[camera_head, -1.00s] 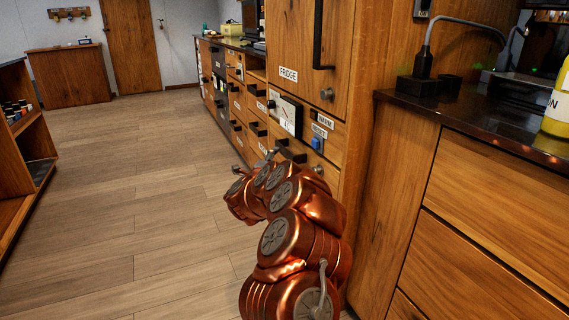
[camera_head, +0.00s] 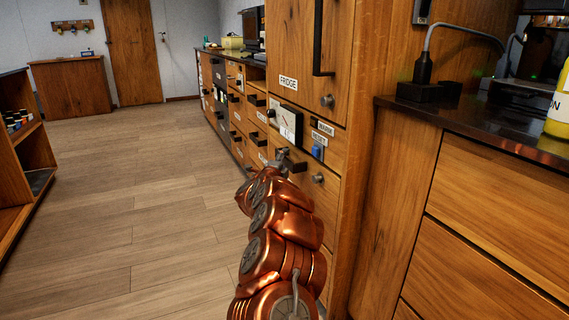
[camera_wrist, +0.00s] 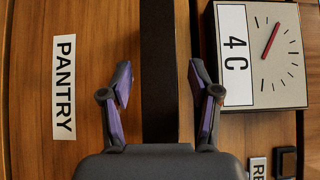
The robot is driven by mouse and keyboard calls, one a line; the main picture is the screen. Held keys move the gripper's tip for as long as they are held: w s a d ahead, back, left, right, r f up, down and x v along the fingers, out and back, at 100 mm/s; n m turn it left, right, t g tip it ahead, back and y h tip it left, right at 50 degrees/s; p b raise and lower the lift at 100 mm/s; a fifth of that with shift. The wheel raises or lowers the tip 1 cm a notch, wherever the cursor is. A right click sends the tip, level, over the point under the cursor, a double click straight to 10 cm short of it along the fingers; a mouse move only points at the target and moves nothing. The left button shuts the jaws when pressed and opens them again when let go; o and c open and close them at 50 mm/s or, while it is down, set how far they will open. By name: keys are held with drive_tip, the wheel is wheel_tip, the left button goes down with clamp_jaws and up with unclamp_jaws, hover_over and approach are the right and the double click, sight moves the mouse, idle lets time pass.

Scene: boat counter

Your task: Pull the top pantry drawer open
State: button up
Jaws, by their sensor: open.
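The pantry drawer front (camera_wrist: 85,60) fills the left of the wrist view, with a white PANTRY label (camera_wrist: 64,87) on it. Its handle, a dark bar (camera_wrist: 158,70), runs up and down that picture. My gripper (camera_wrist: 160,80) is open, with one finger on each side of the bar and gaps to both. In the head view my gripper (camera_head: 284,158) is at the drawer fronts below the gauge, and my arm hides part of them. I see no clear gap at the drawer's edge.
A gauge marked 4C (camera_wrist: 262,55) is beside the handle; it also shows in the head view (camera_head: 286,122). The fridge door (camera_head: 305,60) is above it. A blue button (camera_head: 317,152) and a round knob (camera_head: 318,178) are close by. The floor (camera_head: 150,200) at left is clear.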

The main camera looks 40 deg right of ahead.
drive_tip(key=shift+w+d, duration=0.15)
drive_tip(key=shift+d, duration=0.05)
clamp_jaws()
idle(0.6)
